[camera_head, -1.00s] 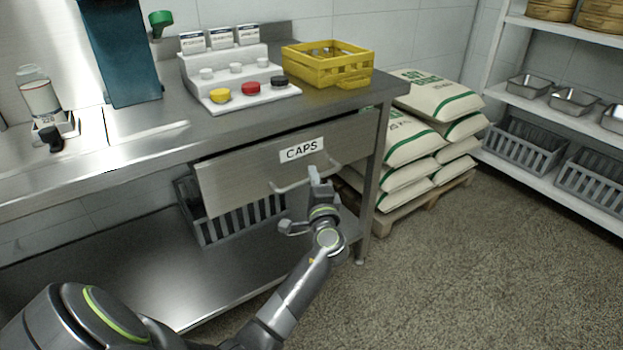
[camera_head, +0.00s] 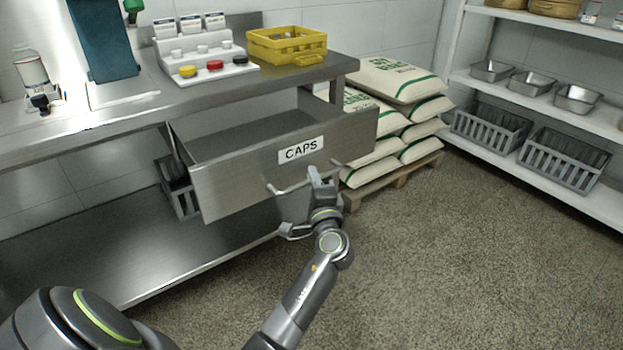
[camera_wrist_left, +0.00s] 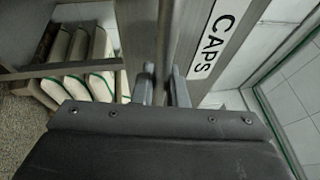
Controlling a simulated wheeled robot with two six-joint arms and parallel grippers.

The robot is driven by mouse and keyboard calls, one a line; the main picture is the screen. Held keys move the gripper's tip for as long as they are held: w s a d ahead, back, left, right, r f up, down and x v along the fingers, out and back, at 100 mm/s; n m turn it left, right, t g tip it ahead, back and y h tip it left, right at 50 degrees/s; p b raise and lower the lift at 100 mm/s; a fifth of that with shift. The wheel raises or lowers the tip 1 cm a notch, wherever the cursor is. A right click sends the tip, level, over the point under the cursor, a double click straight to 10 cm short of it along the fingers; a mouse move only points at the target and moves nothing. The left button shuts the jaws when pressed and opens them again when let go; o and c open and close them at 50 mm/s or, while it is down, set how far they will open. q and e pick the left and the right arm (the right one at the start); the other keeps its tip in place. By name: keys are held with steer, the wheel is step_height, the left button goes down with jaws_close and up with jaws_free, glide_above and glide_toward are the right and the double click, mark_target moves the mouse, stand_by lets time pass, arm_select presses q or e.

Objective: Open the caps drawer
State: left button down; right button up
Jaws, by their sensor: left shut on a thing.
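The caps drawer (camera_head: 240,180) is pulled well out from under the steel bench, and its inside shows as bare metal where visible. Its front carries a white CAPS label (camera_head: 301,149), which also shows in the left wrist view (camera_wrist_left: 214,40). A bar handle (camera_head: 280,190) runs across the front below the label. In the left wrist view the two fingers (camera_wrist_left: 162,88) stand either side of the handle bar (camera_wrist_left: 165,45). My right gripper is not in view.
The bench (camera_head: 120,110) carries a yellow crate (camera_head: 288,46) and a stepped stand with several coloured caps (camera_head: 214,64). Stacked sacks (camera_head: 405,85) lie on a pallet right of the drawer. Shelves (camera_head: 545,105) stand far right. Open floor (camera_head: 440,260) lies in front.

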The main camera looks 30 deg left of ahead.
arm_select(q)
steer(key=shift+s+d, duration=0.15)
steer(key=shift+d, duration=0.15)
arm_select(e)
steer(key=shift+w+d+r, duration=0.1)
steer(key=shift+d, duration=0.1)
arm_select(q)
steer(key=c, duration=1.5)
jaws_free()
steer(key=shift+o, duration=0.2)
steer(key=shift+f, duration=0.1)
